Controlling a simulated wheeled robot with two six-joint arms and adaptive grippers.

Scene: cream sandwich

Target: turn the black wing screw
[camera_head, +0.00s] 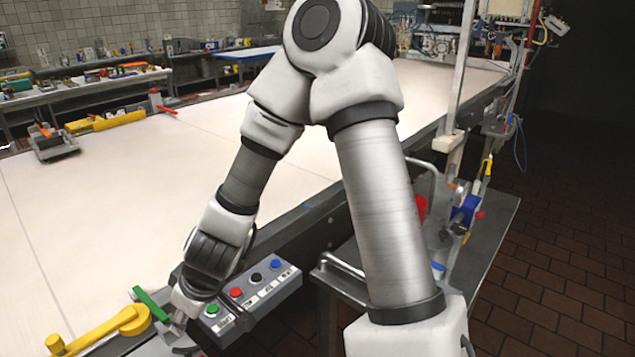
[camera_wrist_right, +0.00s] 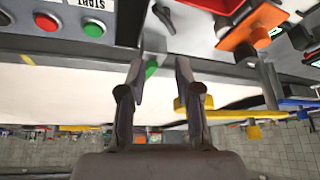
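A small black knob with lobes, which looks like the black wing screw (camera_wrist_right: 163,17), shows at the top middle of the right wrist view, on a grey surface. It lies beyond my right gripper's fingertips, apart from them. My right gripper (camera_wrist_right: 159,69) is open, with a clear gap between its two fingers and nothing held. In the head view the right gripper (camera_head: 180,326) is low at the table's near edge, beside the button box. I cannot make out the wing screw in the head view, where the gripper and arm cover that area. My left gripper is not in view.
A grey button box (camera_head: 262,298) stands just right of the gripper. A green bar (camera_head: 152,304) and a yellow lever (camera_head: 98,333) lie close on its left. The wide pale conveyor surface (camera_head: 110,200) is mostly clear. An orange part (camera_wrist_right: 250,25) shows in the wrist view.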

